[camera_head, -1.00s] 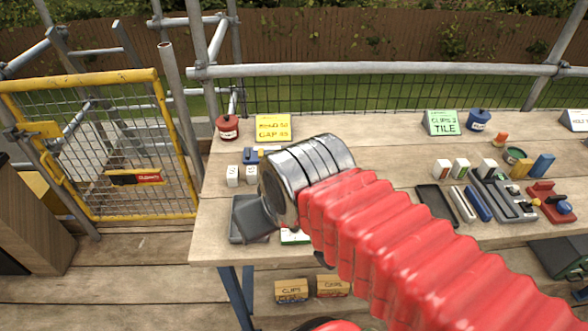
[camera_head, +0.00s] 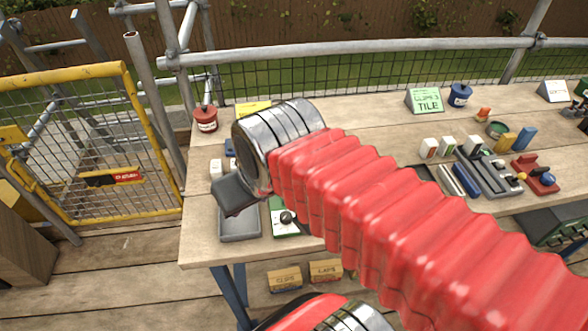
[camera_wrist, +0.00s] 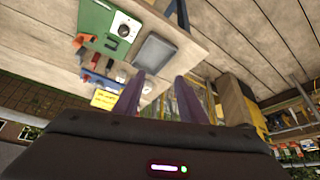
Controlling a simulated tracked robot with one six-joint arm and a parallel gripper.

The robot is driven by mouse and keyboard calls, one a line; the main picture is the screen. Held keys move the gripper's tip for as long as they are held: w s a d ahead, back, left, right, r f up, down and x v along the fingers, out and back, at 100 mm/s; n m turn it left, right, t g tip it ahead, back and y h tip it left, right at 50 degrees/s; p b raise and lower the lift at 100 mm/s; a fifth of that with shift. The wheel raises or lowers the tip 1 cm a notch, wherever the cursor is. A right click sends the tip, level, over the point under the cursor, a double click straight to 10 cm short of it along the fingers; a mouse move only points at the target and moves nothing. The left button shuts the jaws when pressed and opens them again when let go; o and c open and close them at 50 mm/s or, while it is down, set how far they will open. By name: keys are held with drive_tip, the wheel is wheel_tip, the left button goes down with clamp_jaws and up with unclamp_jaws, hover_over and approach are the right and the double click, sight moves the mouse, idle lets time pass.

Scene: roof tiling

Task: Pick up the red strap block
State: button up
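My gripper (camera_wrist: 160,98) shows in the wrist view as two dark, separated fingers with nothing between them. In the head view its dark end (camera_head: 235,195) hangs over the grey tray (camera_head: 240,225) at the table's near left corner. The tray also shows beyond the fingers in the wrist view (camera_wrist: 155,54). A small red piece (camera_wrist: 112,43) shows at the edge of the green board (camera_wrist: 100,22), apart from my fingers. I cannot tell whether it is the red strap block. My red-sleeved arm hides part of the table in the head view.
A red pot (camera_head: 205,119) stands at the table's back left. A red holder (camera_head: 535,168), a blue pot (camera_head: 459,95) and several small blocks are at the right. A yellow gate (camera_head: 110,145) is left of the table. Cardboard boxes (camera_head: 284,278) sit beneath it.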

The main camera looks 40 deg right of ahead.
drive_tip(key=w+d+f+m+g, duration=0.2)
drive_tip(key=w+d+f, duration=0.2)
drive_tip(key=w+d, duration=0.6)
drive_tip(key=w+d+f+m+g, duration=0.3)
drive_tip(key=w+d, duration=0.7)
drive_tip(key=d, duration=0.4)
drive_tip(key=shift+d+f, duration=0.3)
drive_tip(key=shift+f, duration=0.6)
drive_tip(key=shift+w+f, duration=0.1)
drive_tip(key=shift+f, duration=0.05)
wheel_tip(320, 180, down, 8)
drive_tip(key=shift+f, duration=0.15)
drive_tip(key=shift+w+f, duration=0.15)
drive_tip(key=shift+f, duration=2.45)
